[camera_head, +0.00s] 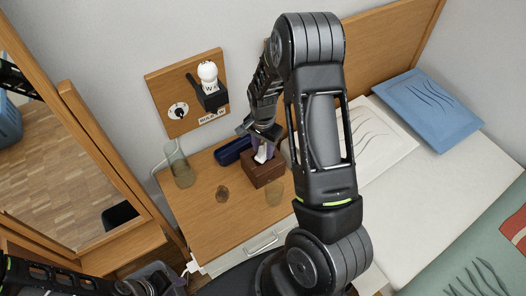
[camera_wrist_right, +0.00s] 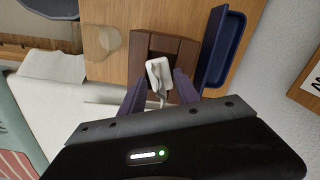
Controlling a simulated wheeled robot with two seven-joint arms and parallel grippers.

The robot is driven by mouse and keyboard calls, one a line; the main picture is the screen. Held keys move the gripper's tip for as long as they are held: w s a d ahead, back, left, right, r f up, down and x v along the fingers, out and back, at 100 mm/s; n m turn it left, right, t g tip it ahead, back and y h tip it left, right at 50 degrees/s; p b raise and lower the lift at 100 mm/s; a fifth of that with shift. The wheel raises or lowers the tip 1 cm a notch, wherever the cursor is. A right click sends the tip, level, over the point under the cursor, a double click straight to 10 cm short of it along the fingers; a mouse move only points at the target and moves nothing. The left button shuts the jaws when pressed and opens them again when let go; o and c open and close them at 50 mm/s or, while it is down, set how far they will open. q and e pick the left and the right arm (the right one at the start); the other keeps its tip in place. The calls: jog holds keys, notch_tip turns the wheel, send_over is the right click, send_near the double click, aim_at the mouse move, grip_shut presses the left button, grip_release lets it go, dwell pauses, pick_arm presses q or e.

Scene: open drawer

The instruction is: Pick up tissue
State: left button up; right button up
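A white tissue (camera_head: 262,153) sticks up from the top of a brown tissue box (camera_head: 264,175) on the wooden nightstand. My right gripper (camera_head: 262,139) reaches down over the box from above. In the right wrist view, the tissue (camera_wrist_right: 158,74) shows between the two purple fingers of the right gripper (camera_wrist_right: 160,88). The fingers are apart, one on each side of the tissue, and the box (camera_wrist_right: 150,48) lies beyond them. My left arm shows at the bottom left of the head view, with its gripper (camera_head: 138,288) near the lower edge; its fingers are not clear.
A blue tray (camera_head: 233,151) lies right behind the box. A bed with a white pillow (camera_head: 375,138) is to the right. A wooden-framed mirror (camera_head: 88,130) stands left.

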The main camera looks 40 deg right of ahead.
grip_shut()
dwell(0.3)
dwell(0.3)
